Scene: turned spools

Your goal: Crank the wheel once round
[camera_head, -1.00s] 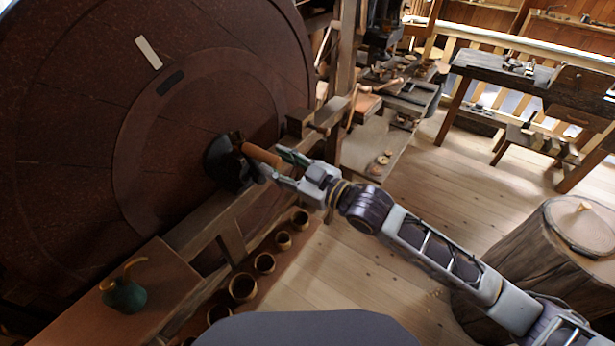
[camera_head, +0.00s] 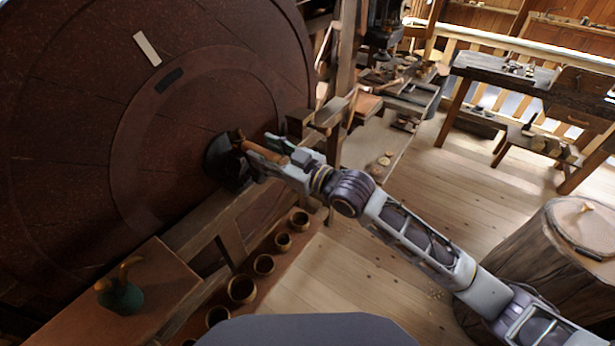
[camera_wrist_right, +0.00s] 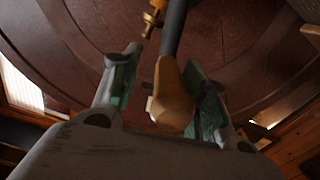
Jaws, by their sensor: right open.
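The large dark-red wheel (camera_head: 90,120) fills the left of the head view, with a pale mark (camera_head: 147,49) near its upper part. A black hub (camera_head: 225,160) sits at its middle right, and a wooden crank handle (camera_head: 262,152) sticks out from there. My right gripper (camera_head: 266,158) is open, its fingers on either side of the handle. In the right wrist view the tan handle (camera_wrist_right: 172,98) lies between the green-padded fingers of the gripper (camera_wrist_right: 165,95), nearer the right finger. I cannot tell whether either finger touches it. My left gripper is not in view.
Several small round cups (camera_head: 242,288) line a low shelf below the wheel. A wooden post (camera_head: 345,60) rises right of the wheel. A tree-stump block (camera_head: 540,250) stands at the right. The middle floor is clear.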

